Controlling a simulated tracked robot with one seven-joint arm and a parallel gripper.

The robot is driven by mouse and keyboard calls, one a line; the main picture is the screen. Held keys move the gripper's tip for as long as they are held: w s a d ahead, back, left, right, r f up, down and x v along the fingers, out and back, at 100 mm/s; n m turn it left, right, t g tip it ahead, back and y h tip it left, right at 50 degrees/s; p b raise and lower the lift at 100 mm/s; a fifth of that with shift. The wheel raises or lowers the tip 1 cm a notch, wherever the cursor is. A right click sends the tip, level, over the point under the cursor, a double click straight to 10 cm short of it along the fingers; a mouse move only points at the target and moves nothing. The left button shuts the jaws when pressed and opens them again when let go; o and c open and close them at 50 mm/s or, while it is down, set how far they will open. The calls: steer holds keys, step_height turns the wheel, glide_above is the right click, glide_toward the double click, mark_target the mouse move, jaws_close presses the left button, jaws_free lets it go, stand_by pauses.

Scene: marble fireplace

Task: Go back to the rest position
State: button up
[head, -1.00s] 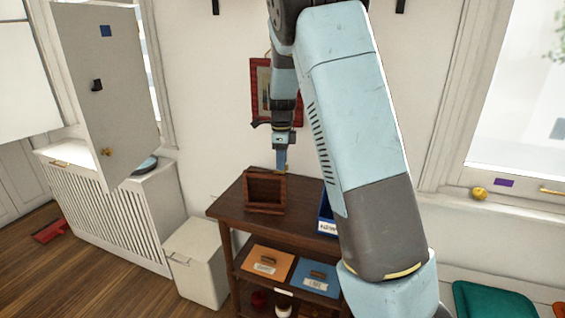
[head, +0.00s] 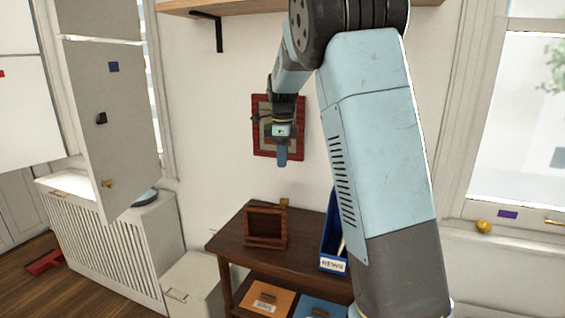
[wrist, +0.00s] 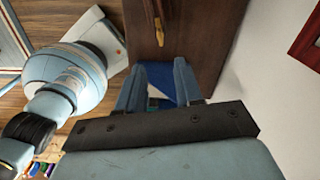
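My gripper (head: 282,158) hangs pointing down in front of the wall, above the dark wooden table (head: 223,240). In the wrist view its two blue fingers (wrist: 160,72) stand apart with a gap between them, and nothing appears held. A blue patch with white shows beyond the gap; I cannot tell for sure what it is. My arm is raised, with the elbow near the top of the head view.
A brown open box (head: 265,243) and a blue labelled bin (head: 331,264) stand on the table. A red-framed picture (head: 262,103) hangs behind my gripper. A wall shelf (head: 240,6) is above. A grey door panel (head: 128,150) stands at left.

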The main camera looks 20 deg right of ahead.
steer(key=s+d+r+n+t+y, duration=0.1)
steer(key=s+r+n+t, duration=0.15)
steer(key=s+n, duration=0.85)
steer(key=s+d+r+n+t, duration=0.15)
steer(key=s+r+n, duration=0.35)
steer(key=s, duration=1.2)
steer(key=s+a+f+n+t+h, duration=0.1)
steer(key=s+f+n, duration=0.2)
steer(key=s+n, duration=0.3)
steer(key=s, duration=0.2)
steer(key=shift+s+a+f+n+t, duration=0.2)
steer(key=shift+s+f+n+t, duration=0.1)
steer(key=shift+s, duration=0.1)
